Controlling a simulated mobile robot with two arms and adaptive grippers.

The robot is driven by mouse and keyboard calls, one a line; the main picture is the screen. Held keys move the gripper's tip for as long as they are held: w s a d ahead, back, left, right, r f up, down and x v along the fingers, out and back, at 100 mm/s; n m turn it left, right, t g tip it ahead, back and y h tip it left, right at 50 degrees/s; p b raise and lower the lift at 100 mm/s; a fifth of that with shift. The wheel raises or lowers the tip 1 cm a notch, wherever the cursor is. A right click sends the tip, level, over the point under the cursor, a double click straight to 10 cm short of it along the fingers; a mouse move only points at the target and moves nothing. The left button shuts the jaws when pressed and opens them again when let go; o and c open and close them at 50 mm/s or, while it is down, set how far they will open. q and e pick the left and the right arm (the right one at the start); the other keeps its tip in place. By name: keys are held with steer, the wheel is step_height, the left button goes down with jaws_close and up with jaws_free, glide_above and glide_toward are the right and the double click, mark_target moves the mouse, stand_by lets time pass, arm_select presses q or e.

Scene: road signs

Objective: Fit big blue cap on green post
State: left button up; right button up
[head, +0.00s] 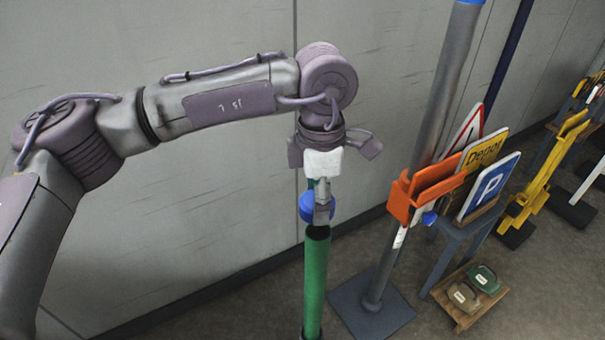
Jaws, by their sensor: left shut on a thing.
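The big blue cap (307,207) is in my left gripper (322,205), which points down in the middle of the head view. The gripper is shut on the cap and hides part of it. The green post (315,285) stands upright just below, its dark open top (318,232) facing up. The cap is above the post top, with a small gap showing between them. My right gripper is not in the head view.
A grey pole (440,110) on a square base plate stands to the right, with an orange holder (428,188) on it. A pale wall is behind the post.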

mark_target(319, 231)
arm_select(q)
steer(key=shift+s+d+f, duration=0.2)
steer(key=shift+s+d, duration=0.1)
steer(key=shift+s, duration=0.15)
steer(key=shift+f, duration=0.25)
steer(key=shift+w+a+f+b, duration=0.1)
steer(key=shift+f+b, duration=0.2)
steer(key=shift+f, duration=0.3)
steer(key=shift+w+a+f+b, duration=0.1)
steer(key=shift+f+b, duration=0.15)
steer(key=shift+f, duration=0.35)
steer(key=shift+s+d+f, duration=0.1)
steer(key=shift+f, duration=0.65)
steer(key=shift+f+b, duration=1.05)
steer(key=shift+b, duration=0.2)
steer(key=shift+r, duration=0.1)
steer(key=shift+f+b, duration=0.3)
steer(key=shift+b, duration=0.05)
steer(key=o, duration=0.9)
steer(key=shift+o, duration=0.2)
